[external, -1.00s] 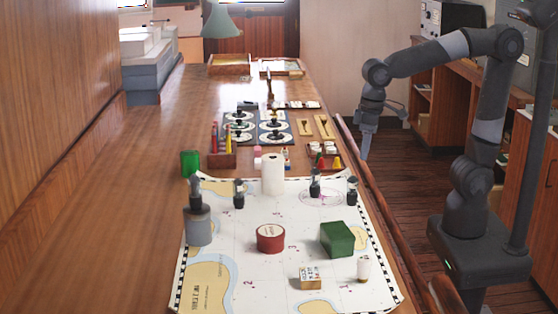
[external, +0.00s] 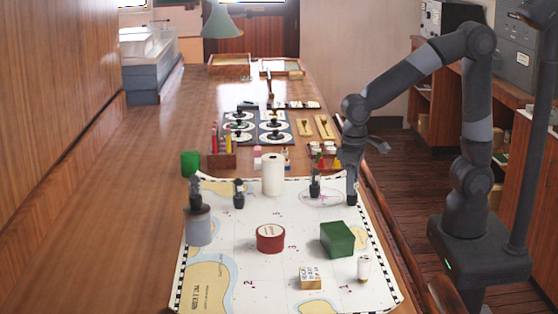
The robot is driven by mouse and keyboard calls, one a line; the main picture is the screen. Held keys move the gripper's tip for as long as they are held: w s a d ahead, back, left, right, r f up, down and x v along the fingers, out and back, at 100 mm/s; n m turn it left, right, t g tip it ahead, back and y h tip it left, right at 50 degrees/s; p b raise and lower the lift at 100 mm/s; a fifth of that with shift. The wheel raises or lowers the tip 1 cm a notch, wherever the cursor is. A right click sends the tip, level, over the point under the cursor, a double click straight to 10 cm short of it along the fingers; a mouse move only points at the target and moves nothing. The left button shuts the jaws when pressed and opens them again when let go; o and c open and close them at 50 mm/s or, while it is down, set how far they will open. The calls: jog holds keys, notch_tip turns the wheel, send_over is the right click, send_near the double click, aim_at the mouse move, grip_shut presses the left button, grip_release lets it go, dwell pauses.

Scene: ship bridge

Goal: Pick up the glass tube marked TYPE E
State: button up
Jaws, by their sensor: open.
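Several small dark-topped glass tubes stand upright on the chart. One tube (external: 239,194) is at the left and one tube (external: 315,188) is right of centre. Another (external: 195,190) appears on or behind the grey cylinder (external: 199,226). Their markings are too small to read, so I cannot tell which is TYPE E. My gripper (external: 352,195) is open and points down at the chart's right edge. It covers the place of a further tube, which I cannot make out clearly now. Whether the fingers are around it or in front of it is unclear.
On the chart (external: 225,270) stand a white roll (external: 272,174), a red round tin (external: 270,238), a green box (external: 338,239), a small labelled block (external: 310,278) and a white cylinder (external: 364,268). A rail runs along the table's right edge. The table's left side is clear.

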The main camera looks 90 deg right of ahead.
notch_tip(320, 180, down, 2)
jog(key=shift+f, duration=0.2)
jog(key=c, duration=1)
